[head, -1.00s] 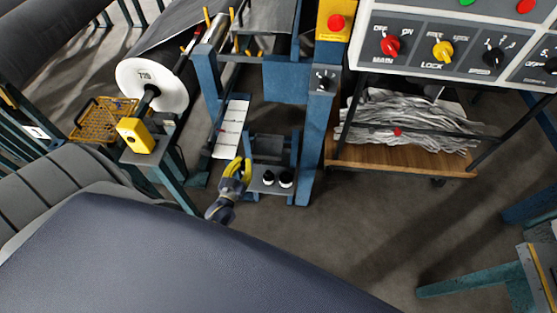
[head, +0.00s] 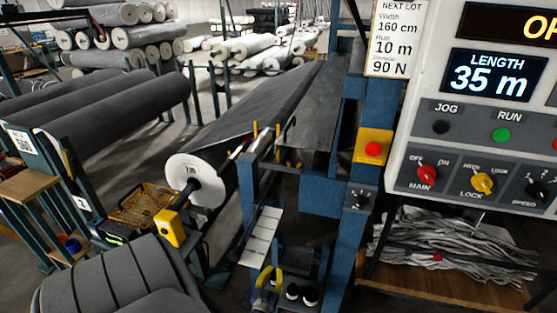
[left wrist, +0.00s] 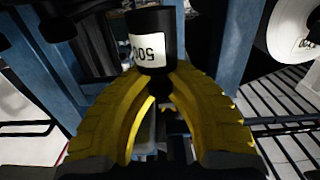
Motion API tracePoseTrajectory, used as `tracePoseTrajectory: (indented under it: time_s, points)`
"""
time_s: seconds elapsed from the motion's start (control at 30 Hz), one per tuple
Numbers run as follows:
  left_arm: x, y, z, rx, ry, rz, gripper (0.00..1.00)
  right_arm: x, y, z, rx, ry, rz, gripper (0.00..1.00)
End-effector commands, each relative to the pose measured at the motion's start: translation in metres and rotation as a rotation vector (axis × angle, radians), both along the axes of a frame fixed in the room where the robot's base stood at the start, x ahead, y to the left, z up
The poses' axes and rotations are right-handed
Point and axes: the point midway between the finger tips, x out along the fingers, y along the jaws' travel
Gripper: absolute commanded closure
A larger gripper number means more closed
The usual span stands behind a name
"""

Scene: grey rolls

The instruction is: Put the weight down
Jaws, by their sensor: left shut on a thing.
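A black cylindrical weight (left wrist: 152,52) with a white label reading "500" stands out in the left wrist view. My left gripper (left wrist: 160,88) has its yellow fingers closed around the weight's narrow black part. In the head view the left gripper (head: 268,277) is low in the picture, beside the small blue stand. Two dark pieces with white parts (head: 292,291) sit just right of the gripper, on the stand's low shelf. My right gripper is not in view.
A white plate strip (head: 261,236) is just above the left gripper. A blue post (head: 345,240) with a red button (head: 373,149) stands to the right. A control panel (head: 480,150) is at right.

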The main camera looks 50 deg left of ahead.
Motion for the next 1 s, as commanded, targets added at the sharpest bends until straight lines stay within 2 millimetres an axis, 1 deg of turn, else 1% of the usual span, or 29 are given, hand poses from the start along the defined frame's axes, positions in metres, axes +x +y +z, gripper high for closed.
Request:
tracePoseTrajectory:
  time_s: [0.2, 0.33, 0.63, 1.0]
  points:
    - [0.002, 0.001, -0.018, 0.002, -0.003, -0.001, 1.00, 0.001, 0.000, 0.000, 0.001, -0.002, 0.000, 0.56]
    - [0.002, 0.001, -0.024, 0.002, -0.003, -0.001, 1.00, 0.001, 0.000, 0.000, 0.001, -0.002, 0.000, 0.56]
    - [0.002, 0.001, -0.030, 0.003, -0.004, -0.002, 1.00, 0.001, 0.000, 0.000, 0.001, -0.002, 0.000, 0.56]
    - [0.004, 0.000, -0.054, 0.002, -0.003, -0.003, 1.00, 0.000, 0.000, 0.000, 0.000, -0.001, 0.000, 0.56]
